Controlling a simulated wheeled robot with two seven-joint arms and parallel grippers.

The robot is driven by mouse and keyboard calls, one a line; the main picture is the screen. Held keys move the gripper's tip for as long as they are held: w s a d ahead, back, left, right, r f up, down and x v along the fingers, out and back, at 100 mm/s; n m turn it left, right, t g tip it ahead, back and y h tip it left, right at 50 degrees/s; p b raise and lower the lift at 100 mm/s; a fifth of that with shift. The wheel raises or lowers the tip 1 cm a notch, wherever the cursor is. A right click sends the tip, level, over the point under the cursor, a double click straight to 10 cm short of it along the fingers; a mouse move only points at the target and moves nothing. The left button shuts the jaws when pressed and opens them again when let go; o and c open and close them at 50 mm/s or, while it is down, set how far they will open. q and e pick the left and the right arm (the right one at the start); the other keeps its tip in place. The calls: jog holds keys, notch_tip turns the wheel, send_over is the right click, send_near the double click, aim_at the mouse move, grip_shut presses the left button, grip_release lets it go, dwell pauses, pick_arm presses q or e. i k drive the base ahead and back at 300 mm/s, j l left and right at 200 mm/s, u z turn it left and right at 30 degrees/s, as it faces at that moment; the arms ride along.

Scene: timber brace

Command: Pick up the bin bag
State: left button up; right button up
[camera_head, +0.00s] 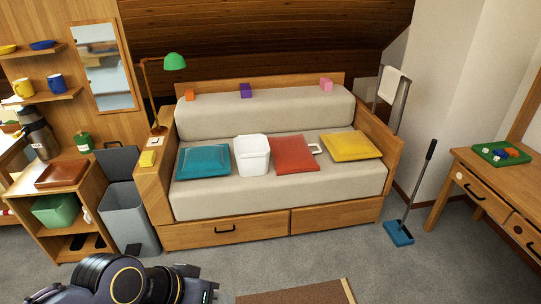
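I cannot pick out a bin bag for certain. A tall grey bin (130,218) stands on the floor left of the sofa, with its dark lid raised; what is inside is hard to make out. A white, open-topped container (252,156) sits on the sofa seat between the teal and red cushions. My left gripper (204,287) is at the bottom edge, left of centre, partly cut off, well short of the bin and the sofa. Its fingers are not clear, and I see nothing held in it. My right gripper is out of view.
The sofa (280,203) carries teal (203,162), red (292,156) and yellow (351,146) cushions. A wooden shelf unit (80,192) stands left of the bin. A blue-headed floor sweeper (398,233) and a desk (490,190) are at right.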

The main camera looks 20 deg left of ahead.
aim_at(252, 156)
jog(key=i+l+u, duration=0.1)
jog(key=i+l, duration=0.4)
jog(key=i+l+u, duration=0.15)
jog(key=i+l, duration=0.35)
jog(key=i+l+u, duration=0.2)
jog(key=i, duration=0.8)
jog(key=i+j, duration=0.25)
jog(key=j, duration=0.2)
jog(key=i+j, duration=0.55)
jog(key=j, duration=0.3)
jog(key=u, duration=0.05)
